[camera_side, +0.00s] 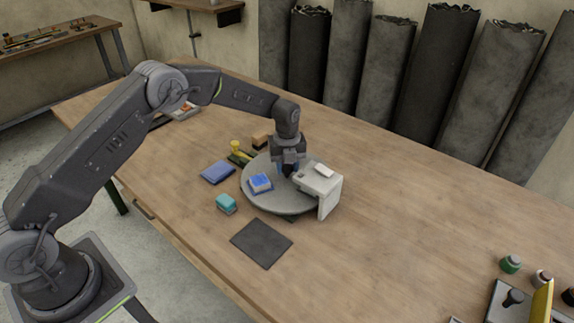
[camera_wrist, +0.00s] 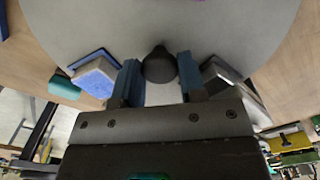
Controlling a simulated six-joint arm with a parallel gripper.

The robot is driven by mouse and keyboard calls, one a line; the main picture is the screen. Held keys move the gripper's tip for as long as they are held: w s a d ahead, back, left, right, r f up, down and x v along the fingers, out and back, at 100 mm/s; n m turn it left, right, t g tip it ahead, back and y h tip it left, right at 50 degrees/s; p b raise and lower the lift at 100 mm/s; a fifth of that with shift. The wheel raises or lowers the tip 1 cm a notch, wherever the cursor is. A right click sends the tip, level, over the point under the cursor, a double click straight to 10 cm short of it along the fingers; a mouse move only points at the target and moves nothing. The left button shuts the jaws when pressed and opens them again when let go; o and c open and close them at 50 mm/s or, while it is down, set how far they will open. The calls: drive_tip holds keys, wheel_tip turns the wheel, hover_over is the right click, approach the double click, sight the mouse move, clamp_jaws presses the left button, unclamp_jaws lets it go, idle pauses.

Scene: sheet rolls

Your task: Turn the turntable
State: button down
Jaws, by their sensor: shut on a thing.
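The turntable (camera_side: 281,204) is a round grey disc on the wooden table; it fills the upper part of the wrist view (camera_wrist: 100,25). A dark rounded knob (camera_wrist: 159,66) stands on it. My gripper (camera_side: 288,170) points down over the disc, and its blue fingers (camera_wrist: 157,75) are shut on the knob, one on each side. A blue and white block (camera_side: 260,183) lies on the disc left of my gripper. A pale grey angular piece (camera_side: 320,182) sits at the disc's right side, its near end hanging past the rim. In the side view my gripper hides the knob.
A blue flat item (camera_side: 218,172), a teal block (camera_side: 226,203) and a dark square mat (camera_side: 262,243) lie close to the disc. A yellow-topped item (camera_side: 237,149) and a brown block (camera_side: 261,140) stand behind it. Dark rolls (camera_side: 430,70) lean behind.

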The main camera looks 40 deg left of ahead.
sight(287, 167)
drive_tip(key=shift+r+m, duration=0.1)
drive_tip(key=shift+m, duration=0.3)
idle(0.4)
drive_tip(key=c, duration=0.7)
unclamp_jaws()
wheel_tip(287, 167, up, 14)
